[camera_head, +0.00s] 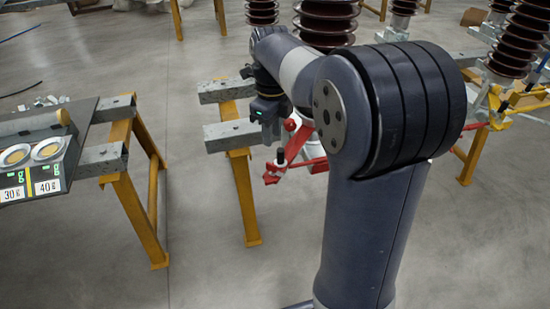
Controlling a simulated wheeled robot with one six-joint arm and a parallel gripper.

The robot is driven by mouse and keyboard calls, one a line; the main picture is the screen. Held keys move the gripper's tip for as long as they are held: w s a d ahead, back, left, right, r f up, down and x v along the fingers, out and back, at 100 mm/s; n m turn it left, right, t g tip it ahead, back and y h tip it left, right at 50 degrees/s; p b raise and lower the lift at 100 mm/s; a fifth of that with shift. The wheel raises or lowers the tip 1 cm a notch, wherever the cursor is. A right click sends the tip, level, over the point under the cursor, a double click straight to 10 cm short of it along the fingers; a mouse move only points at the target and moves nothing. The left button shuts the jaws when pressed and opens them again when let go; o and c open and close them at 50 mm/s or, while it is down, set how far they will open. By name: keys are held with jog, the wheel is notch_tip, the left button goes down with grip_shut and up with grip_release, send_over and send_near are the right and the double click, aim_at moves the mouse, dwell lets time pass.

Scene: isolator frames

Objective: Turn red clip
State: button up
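The red clip (305,166) shows as red angled bars with a dark upright pin near its left end. It sits below and right of my gripper, partly behind my arm. A round red knob (290,125) sits just above it. My gripper (269,134) is dark with a small green light and points down beside the red parts. The fingertips are small and dark, so I cannot tell whether they are open or touch the red clip. My large arm link hides the clip's right side.
Yellow-legged frames with grey beams (232,135) stand left of the gripper. Brown ribbed insulators (326,22) stand behind and to the right. A yellow clamp part (520,101) is at right. A bench with scales (50,183) is at far left. Open floor lies between.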

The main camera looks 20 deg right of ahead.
aim_at(273, 165)
notch_tip(273, 165, down, 10)
jog(key=shift+s+f+b, duration=0.1)
jog(key=shift+b, duration=0.3)
jog(key=shift+c, duration=0.2)
grip_shut()
